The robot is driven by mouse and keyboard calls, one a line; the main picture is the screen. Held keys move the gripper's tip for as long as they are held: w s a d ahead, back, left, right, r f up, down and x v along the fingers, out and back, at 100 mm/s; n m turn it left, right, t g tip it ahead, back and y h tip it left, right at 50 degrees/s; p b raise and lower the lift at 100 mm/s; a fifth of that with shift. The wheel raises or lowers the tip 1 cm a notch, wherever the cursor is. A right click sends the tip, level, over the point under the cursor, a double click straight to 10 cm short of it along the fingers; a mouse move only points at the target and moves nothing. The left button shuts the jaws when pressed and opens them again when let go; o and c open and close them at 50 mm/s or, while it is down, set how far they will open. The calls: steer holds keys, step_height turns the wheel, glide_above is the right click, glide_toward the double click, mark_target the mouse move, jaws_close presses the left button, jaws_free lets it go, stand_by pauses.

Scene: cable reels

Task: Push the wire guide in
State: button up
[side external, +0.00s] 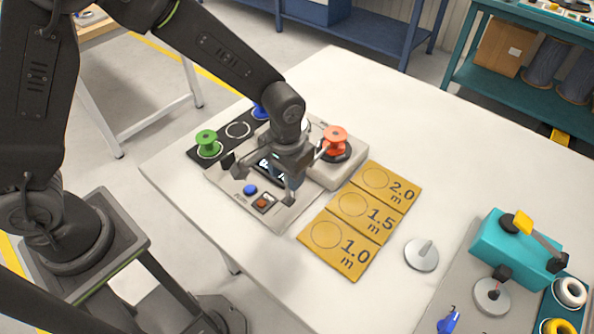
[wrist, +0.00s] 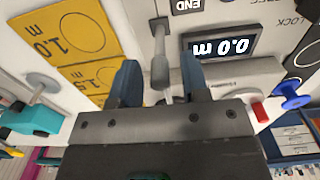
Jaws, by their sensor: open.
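The wire guide (wrist: 160,66), a grey rod with a thicker end, shows in the wrist view, extending from the machine between my fingers. My gripper (wrist: 160,72) is open, with one blue-grey finger on each side of the rod. I cannot tell whether either finger touches it. In the side view my gripper (side external: 258,180) is low over the measuring machine (side external: 222,184) and hides much of its front. The machine's display (wrist: 222,45) reads 0.0 m. An orange-red reel (side external: 335,137) sits on the machine's round spindle at the right.
A green reel (side external: 206,143) and a partly hidden blue reel (side external: 260,110) stand at the black mat (side external: 237,131). A blue button (side external: 250,189) and red switch (side external: 264,202) are near my fingers. Yellow length pads (side external: 340,243) lie in front. A metal peg stand (side external: 421,255) stands right.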

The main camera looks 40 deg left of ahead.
step_height(320, 180, up, 7)
stand_by(0.3)
stand_by(2.0)
